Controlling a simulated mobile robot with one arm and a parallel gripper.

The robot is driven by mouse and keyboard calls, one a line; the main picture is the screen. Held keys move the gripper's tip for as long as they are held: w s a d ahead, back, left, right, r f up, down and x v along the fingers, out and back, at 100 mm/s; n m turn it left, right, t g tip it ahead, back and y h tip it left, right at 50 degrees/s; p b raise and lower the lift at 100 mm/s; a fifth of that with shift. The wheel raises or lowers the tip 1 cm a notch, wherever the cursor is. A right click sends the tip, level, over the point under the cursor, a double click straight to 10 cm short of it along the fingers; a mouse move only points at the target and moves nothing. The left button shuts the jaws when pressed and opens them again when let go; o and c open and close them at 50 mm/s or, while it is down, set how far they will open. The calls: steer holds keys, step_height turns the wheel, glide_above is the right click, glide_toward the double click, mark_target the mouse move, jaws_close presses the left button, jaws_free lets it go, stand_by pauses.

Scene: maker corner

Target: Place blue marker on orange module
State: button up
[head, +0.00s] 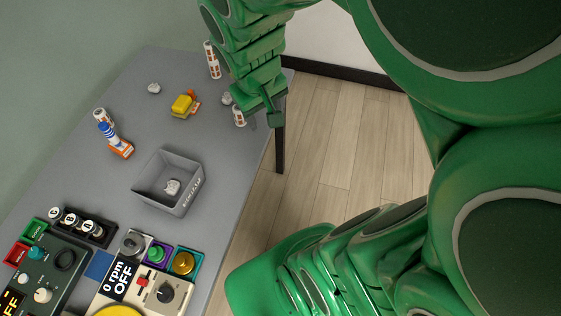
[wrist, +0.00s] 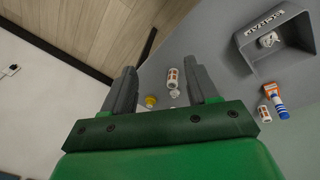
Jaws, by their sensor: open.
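In the wrist view the marker (wrist: 282,112) and orange module (wrist: 271,90) show together at the right, outside my jaws. My gripper (head: 271,108) is at the table's right edge, well apart from both. Its two fingers (wrist: 163,72) are spread with nothing held between them.
A grey bin (head: 150,192) with a white crumpled piece stands mid-table. A yellow item (head: 182,104), white-and-orange cylinders (head: 211,60) and white lumps (head: 154,88) lie farther back. Control panels (head: 140,285) fill the near end. Clear table lies between the yellow item and bin.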

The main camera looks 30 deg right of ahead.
steer(key=s+a+r+g+y, duration=0.1)
steer(key=s+a, duration=0.1)
steer(key=s, duration=0.5)
steer(key=s+a+r+g, duration=0.2)
steer(key=s, duration=0.5)
steer(key=shift+s+m+y, duration=0.25)
steer(key=shift+m+y, duration=0.15)
